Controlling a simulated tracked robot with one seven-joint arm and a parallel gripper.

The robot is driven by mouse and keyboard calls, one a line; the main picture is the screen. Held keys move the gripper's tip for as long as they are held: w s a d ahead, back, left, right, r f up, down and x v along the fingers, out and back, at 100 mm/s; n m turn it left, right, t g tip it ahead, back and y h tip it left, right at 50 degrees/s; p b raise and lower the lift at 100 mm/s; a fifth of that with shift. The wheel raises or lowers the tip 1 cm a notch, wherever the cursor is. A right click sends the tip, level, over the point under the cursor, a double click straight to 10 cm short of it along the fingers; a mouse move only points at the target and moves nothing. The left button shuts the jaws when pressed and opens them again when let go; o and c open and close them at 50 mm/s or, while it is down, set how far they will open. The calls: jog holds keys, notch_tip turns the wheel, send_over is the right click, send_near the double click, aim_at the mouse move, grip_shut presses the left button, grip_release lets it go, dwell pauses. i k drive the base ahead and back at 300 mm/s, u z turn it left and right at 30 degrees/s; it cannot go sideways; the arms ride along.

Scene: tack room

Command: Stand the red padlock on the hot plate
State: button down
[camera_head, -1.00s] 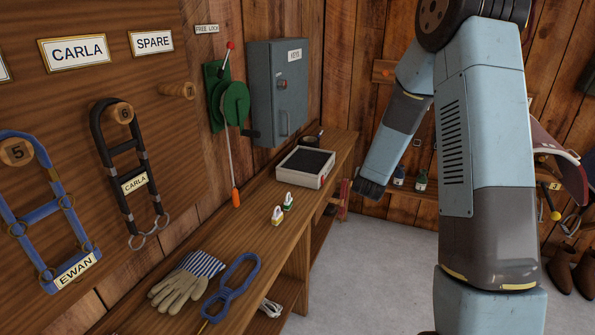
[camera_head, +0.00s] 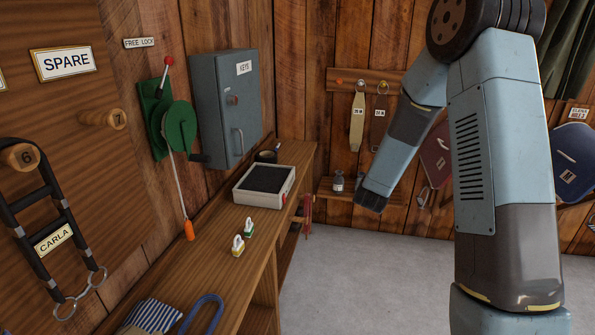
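The hot plate appears to be the pale box with a black top (camera_head: 243,197) on the wooden bench; its top looks bare. Two small padlock-like items stand on the bench in front of it, one with yellow (camera_head: 238,250) and one with green (camera_head: 249,230). I cannot make out a red padlock. My gripper (camera_head: 370,203) hangs at the lower end of my arm, right of the bench and apart from it. Its fingers are too dark and small to tell whether they are open or shut.
The grey key cabinet (camera_head: 226,105) and the green winch (camera_head: 176,127) are on the wall above the bench (camera_head: 205,270). A dark cup (camera_head: 267,156) stands behind the hot plate. A low shelf (camera_head: 340,193) holds a small bottle. Grey floor (camera_head: 360,280) is clear right of the bench.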

aim_at(269, 180)
jog(key=z, duration=0.25)
jog(key=i, duration=1.9)
jog(key=u, duration=0.6)
